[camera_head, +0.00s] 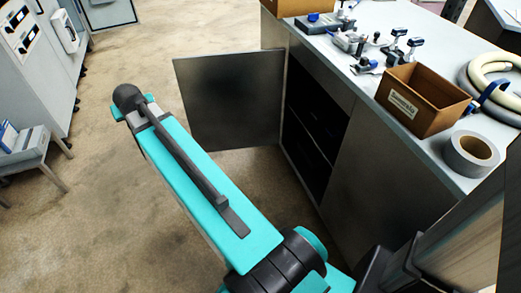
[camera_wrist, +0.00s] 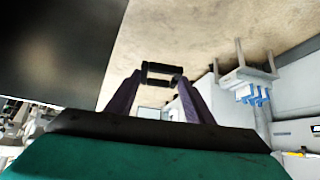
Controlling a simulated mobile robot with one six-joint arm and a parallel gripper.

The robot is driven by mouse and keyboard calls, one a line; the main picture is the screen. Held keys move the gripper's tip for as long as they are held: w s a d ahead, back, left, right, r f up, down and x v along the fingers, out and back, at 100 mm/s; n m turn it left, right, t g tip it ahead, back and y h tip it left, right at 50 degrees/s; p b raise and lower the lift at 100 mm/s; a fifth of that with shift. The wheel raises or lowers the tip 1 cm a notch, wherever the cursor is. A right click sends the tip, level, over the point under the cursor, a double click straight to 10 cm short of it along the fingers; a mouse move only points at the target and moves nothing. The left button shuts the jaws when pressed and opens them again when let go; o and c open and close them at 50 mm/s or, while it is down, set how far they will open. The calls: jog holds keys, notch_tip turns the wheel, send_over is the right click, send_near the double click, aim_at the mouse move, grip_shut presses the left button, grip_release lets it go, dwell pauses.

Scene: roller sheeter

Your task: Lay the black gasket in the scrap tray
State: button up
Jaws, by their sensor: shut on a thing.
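My gripper (camera_wrist: 161,79) shows in the wrist view, its two purple fingers closing in from either side. A small black frame-like shape, which I take for the black gasket (camera_wrist: 162,67), sits between the fingertips, and the fingers are shut on it. Its full outline is hard to tell at this size. It is held up in the air, with floor behind it. In the head view my teal arm stretches over the floor, and the gripper and gasket do not show there. I cannot make out a scrap tray in either view.
A metal workbench (camera_head: 408,128) stands at right, its cabinet door (camera_head: 230,98) open towards my arm. On it are a cardboard box (camera_head: 420,103), a tape roll (camera_head: 472,153), a coiled hose (camera_head: 492,72) and several clamps. Grey cabinets (camera_head: 38,62) stand at left.

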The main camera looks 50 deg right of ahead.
jog(key=s+d+f+m+g+h+b, duration=0.1)
jog(key=s+d+f+m+g+b, duration=0.25)
jog(key=d+f, duration=0.65)
jog(key=s+d+f+m+h+b, duration=0.2)
jog(key=s+d+f+m+b, duration=0.15)
jog(key=s+d+f, duration=0.55)
jog(key=s+d+f+m+g+h+b, duration=0.1)
jog(key=s+d+f+m+g+b, duration=0.15)
jog(key=d+f+b, duration=0.7)
jog(key=s+d+f+m+g+b, duration=0.1)
jog(key=s+d+f+m+b, duration=0.1)
jog(key=s+d+f, duration=0.5)
jog(key=s+d+f+m+g+b, duration=0.2)
jog(key=s+d+f+m, duration=0.2)
jog(key=s, duration=1)
jog(key=s+d+f+m+g+b, duration=0.2)
jog(key=s+d+f+m+b, duration=0.1)
jog(key=s+d+f, duration=0.7)
notch_tip(320, 180, down, 3)
jog(key=shift+s+d+r, duration=0.15)
jog(key=shift+s+d, duration=0.25)
jog(key=shift+d, duration=0.15)
jog(key=shift+w+r, duration=0.1)
jog(key=shift+w, duration=0.05)
